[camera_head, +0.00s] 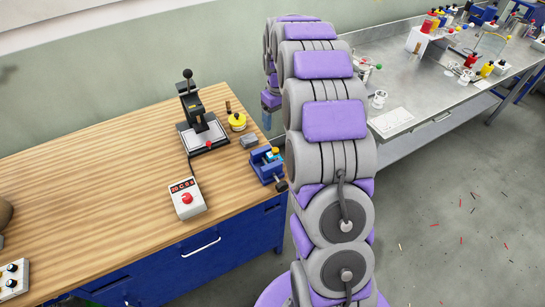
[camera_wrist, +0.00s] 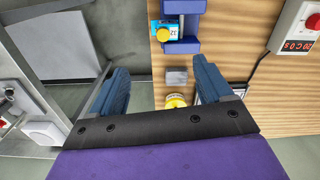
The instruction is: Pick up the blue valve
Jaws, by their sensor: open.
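A small blue piece with a yellow part (camera_head: 272,154), which looks like the blue valve, sits in a blue vise (camera_head: 265,171) near the right edge of the wooden bench. In the wrist view the blue and yellow piece (camera_wrist: 170,31) is at the top centre against the blue vise (camera_wrist: 183,7). My gripper (camera_wrist: 159,66) is open and empty, its two blue fingers spread apart. The piece lies ahead of the fingertips, clear of them. In the head view my arm hides most of the gripper; one blue finger (camera_head: 267,120) shows above the bench's right edge.
A grey block (camera_head: 249,141) and a yellow round object (camera_head: 237,122) lie behind the vise. A black press (camera_head: 200,125) and red-button box (camera_head: 187,198) stand left of it. A metal table (camera_head: 440,70) with several items is at right. The bench's middle-left (camera_head: 100,190) is clear.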

